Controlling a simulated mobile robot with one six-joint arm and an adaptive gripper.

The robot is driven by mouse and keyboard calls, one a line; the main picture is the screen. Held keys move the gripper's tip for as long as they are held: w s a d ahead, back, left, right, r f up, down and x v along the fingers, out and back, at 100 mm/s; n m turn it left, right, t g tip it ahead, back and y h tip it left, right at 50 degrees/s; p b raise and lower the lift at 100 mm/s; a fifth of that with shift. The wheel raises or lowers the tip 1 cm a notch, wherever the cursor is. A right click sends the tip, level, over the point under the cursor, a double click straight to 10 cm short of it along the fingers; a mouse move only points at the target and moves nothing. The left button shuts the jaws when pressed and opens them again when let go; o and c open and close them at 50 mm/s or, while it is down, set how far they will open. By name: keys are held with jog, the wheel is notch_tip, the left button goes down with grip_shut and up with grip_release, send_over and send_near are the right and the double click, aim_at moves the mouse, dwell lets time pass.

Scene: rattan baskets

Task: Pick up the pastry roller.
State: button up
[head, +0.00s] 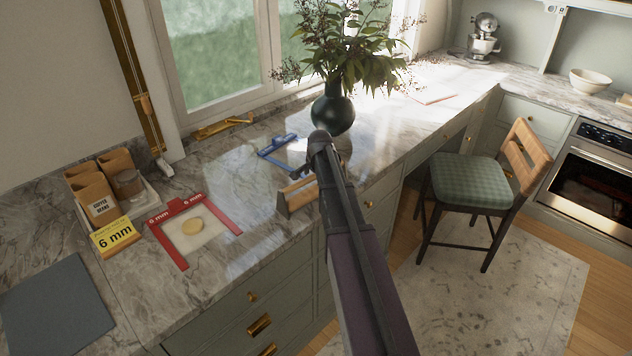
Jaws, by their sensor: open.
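A light wooden bar-shaped piece with a dark grey block at its near end, which looks like the pastry roller (298,191), lies near the counter's front edge. My arm hides its right end, so I cannot tell its full shape. My gripper (303,168) is above and just behind it in the picture, pointing down to the left. It is open, with nothing seen between the fingers. Whether the fingers touch the wooden piece is not clear.
A blue frame (267,152) and dark vase (332,112) stand behind. The marble counter (235,190) is clear between. A stool (470,182) stands right.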

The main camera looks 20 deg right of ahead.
grip_shut()
jog(key=shift+r, duration=0.2)
dwell(0.4)
notch_tip(320, 180, up, 3)
jog(key=p, duration=0.3)
jog(key=shift+r+p, duration=0.15)
jog(key=shift+p, duration=0.2)
jog(key=s+a+r+p, duration=0.1)
jog(key=s+a, duration=0.7)
jog(key=s, duration=0.5)
jog(key=shift+s+a+r, duration=0.15)
jog(key=shift+s+a, duration=0.05)
jog(key=shift+s, duration=0.1)
